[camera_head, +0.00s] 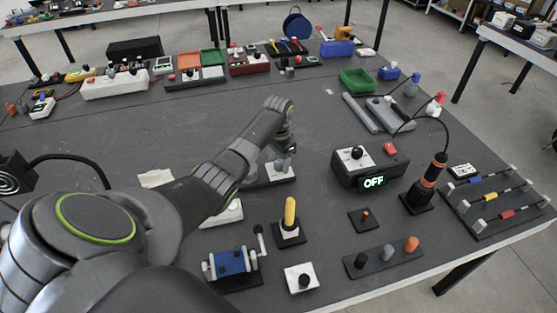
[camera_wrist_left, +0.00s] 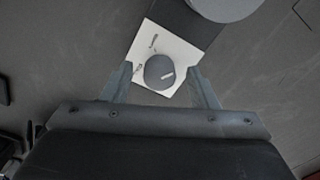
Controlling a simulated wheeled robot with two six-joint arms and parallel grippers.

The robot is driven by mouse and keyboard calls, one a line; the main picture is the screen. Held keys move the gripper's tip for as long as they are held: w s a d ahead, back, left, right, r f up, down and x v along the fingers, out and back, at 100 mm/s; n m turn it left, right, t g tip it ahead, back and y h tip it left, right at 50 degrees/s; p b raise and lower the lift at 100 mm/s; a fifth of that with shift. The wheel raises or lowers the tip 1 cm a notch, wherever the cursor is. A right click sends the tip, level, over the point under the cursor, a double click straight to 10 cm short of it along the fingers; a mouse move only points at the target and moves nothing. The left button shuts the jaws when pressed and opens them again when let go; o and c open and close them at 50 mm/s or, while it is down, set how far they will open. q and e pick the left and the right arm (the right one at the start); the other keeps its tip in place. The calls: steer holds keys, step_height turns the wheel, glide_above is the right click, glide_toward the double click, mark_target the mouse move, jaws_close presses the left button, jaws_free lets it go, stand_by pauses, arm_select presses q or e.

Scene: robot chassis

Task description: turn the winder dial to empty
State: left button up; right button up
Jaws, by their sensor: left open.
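The winder dial (camera_wrist_left: 159,72) is a dark round knob with a white pointer mark, on a white plate (camera_wrist_left: 172,45) with small dark labels too small to read. In the left wrist view the pointer mark slants toward the right. A grey cylinder stands on the dark base beyond the plate. My left gripper (camera_head: 283,165) is over this unit in the head view and hides much of it; part of the plate (camera_head: 283,178) shows below it. In the wrist view the open fingers stand on either side of the dial; I cannot tell whether they touch it. My right gripper is not in view.
A control box with a lit OFF display (camera_head: 374,182) stands to the right. A yellow-handled lever (camera_head: 290,212), a blue crank unit (camera_head: 232,262) and a white knob plate (camera_head: 300,278) are nearer the front.

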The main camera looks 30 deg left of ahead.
arm_select(q)
steer(key=shift+f, duration=0.1)
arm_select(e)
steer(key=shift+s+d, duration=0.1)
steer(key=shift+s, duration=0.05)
arm_select(q)
steer(key=c, duration=1)
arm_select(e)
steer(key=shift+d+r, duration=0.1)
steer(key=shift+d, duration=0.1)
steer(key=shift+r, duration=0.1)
